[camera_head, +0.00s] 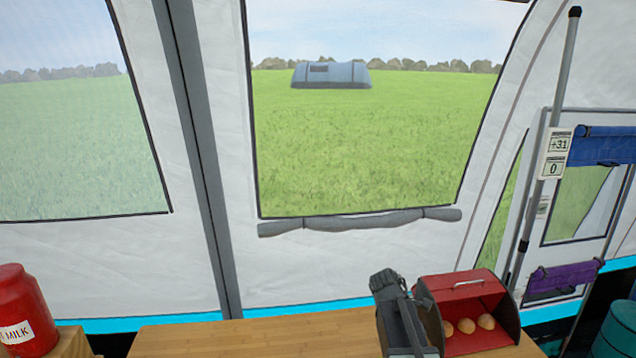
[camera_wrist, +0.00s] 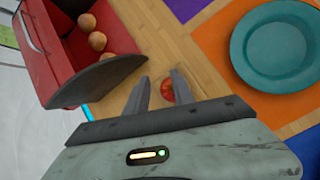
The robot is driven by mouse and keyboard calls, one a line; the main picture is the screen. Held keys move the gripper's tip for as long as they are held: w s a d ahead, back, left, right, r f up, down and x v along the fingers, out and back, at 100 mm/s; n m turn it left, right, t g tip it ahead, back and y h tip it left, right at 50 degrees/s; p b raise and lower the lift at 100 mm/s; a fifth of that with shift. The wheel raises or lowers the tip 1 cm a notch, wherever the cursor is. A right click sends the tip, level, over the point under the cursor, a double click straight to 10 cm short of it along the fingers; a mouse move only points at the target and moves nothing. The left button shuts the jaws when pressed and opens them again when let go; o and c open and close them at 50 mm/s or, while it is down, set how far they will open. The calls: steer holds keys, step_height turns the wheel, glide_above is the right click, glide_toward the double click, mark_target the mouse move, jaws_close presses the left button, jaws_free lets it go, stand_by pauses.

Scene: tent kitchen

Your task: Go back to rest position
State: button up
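My gripper (camera_wrist: 160,78) shows in the wrist view with its two grey fingers apart and nothing held between them. It is above the wooden table (camera_wrist: 205,42), beside a red box. A small round red thing (camera_wrist: 168,90) lies on the table below, seen partly behind the right finger. In the head view my grey arm stands at the bottom, just left of the red box (camera_head: 465,292). The fingertips are not clear there.
The red box is open and holds several round brown, egg-like things (camera_head: 466,326). In the wrist view a teal plate (camera_wrist: 285,45) lies on coloured mats right of the gripper. A red milk can (camera_head: 25,310) stands far left. The table (camera_head: 260,335) left of my arm looks clear.

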steer(key=s+a+f+m+y, duration=0.2)
steer(key=s+a+m+y, duration=0.4)
steer(key=s+a+m, duration=0.6)
steer(key=shift+s+a+f+m+g, duration=0.3)
steer(key=shift+a+f+m, duration=0.1)
steer(key=shift+m, duration=0.8)
